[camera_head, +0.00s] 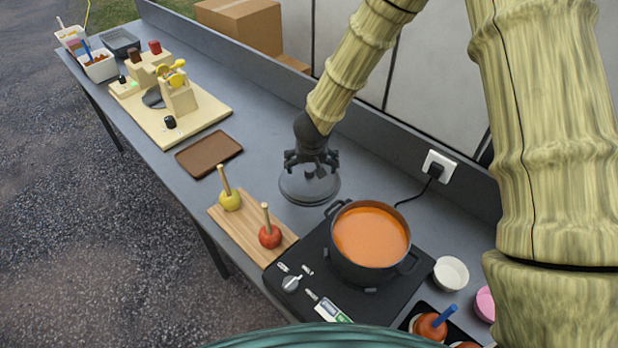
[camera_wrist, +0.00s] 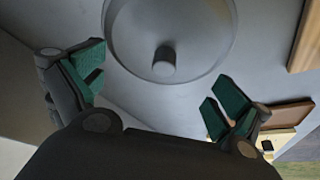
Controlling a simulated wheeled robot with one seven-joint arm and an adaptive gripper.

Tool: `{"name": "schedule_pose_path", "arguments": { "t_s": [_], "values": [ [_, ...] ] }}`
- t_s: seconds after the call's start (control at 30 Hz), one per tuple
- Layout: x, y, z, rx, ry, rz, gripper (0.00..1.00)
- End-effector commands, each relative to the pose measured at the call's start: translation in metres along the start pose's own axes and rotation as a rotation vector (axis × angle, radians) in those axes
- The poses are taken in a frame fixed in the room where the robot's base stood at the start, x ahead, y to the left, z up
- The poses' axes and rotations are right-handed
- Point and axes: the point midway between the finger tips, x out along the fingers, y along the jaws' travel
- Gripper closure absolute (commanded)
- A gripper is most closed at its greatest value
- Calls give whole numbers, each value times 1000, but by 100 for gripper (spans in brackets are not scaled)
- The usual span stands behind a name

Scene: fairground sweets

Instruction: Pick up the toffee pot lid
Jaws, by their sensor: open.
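The toffee pot lid (camera_head: 309,188) is a round grey disc lying on the grey counter behind the hob. Its short knob shows in the wrist view (camera_wrist: 164,62), close in front of the fingers. My gripper (camera_head: 311,163) is above the lid in the head view and hides part of it. In the wrist view the two green-padded fingers (camera_wrist: 158,92) are spread wide with nothing between them. The knob lies roughly midway across the gap, a little beyond the fingertips. The toffee pot (camera_head: 371,237), full of orange toffee, stands uncovered on the black hob.
A wooden board (camera_head: 243,229) with two apples on sticks lies left of the hob (camera_head: 316,288). A brown tray (camera_head: 208,154) lies further left. A white bowl (camera_head: 450,273) stands right of the pot. A back wall with a socket (camera_head: 438,166) edges the counter.

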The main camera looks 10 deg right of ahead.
Motion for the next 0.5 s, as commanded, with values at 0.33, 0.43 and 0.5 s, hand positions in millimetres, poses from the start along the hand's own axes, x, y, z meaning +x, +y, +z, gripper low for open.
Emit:
{"name": "schedule_pose_path", "arguments": {
  "t_s": [0.33,0.43,0.5],
  "values": [
    [26,-2,-6,2,-2,-1,0],
    [36,-2,-6,2,-2,0,0],
    [41,-2,-6,1,-1,-1,0]
  ]
}}
